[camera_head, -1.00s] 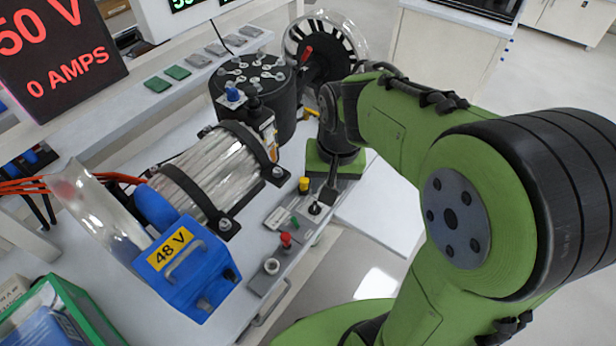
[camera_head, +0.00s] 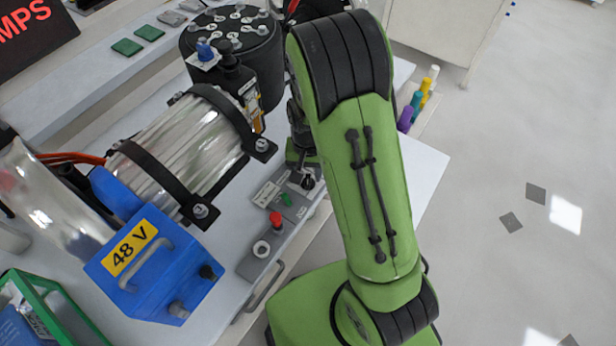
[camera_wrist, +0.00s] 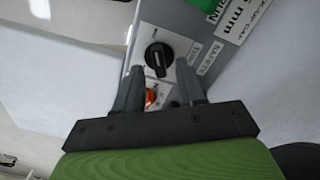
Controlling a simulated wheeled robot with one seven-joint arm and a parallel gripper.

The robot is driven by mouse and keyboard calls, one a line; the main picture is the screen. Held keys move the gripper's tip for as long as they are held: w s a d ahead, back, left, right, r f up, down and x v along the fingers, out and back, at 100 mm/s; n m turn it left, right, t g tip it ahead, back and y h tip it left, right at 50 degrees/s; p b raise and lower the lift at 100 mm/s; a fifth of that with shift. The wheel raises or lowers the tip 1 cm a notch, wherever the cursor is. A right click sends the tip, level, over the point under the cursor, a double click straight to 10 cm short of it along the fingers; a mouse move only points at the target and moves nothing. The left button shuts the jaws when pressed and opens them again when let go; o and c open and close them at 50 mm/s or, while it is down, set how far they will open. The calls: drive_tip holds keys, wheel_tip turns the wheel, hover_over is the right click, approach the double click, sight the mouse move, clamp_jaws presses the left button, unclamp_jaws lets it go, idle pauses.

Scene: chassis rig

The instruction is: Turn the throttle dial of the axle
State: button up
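A black rotary dial (camera_wrist: 158,57) on a pale plate shows in the wrist view, with a light pointer mark on it. In the head view what looks like the same dial (camera_head: 308,182) sits at the far end of the grey control panel (camera_head: 252,268). I cannot read a throttle label on it. My gripper (camera_wrist: 158,64) is open and empty, its two fingers apart, one to each side of the dial as the wrist view looks. Contact or height above the panel cannot be told. In the head view my arm mostly hides the gripper.
Along the panel are a green switch (camera_head: 287,199), a red knob (camera_head: 276,218) and a pale ring-shaped socket (camera_head: 262,248). An orange-red knob (camera_wrist: 151,96) shows between my fingers. A blue 48 V box (camera_head: 160,268) and a metal cylinder (camera_head: 185,145) stand left.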

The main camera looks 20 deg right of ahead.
drive_tip(key=shift+f, duration=0.7)
clamp_jaws()
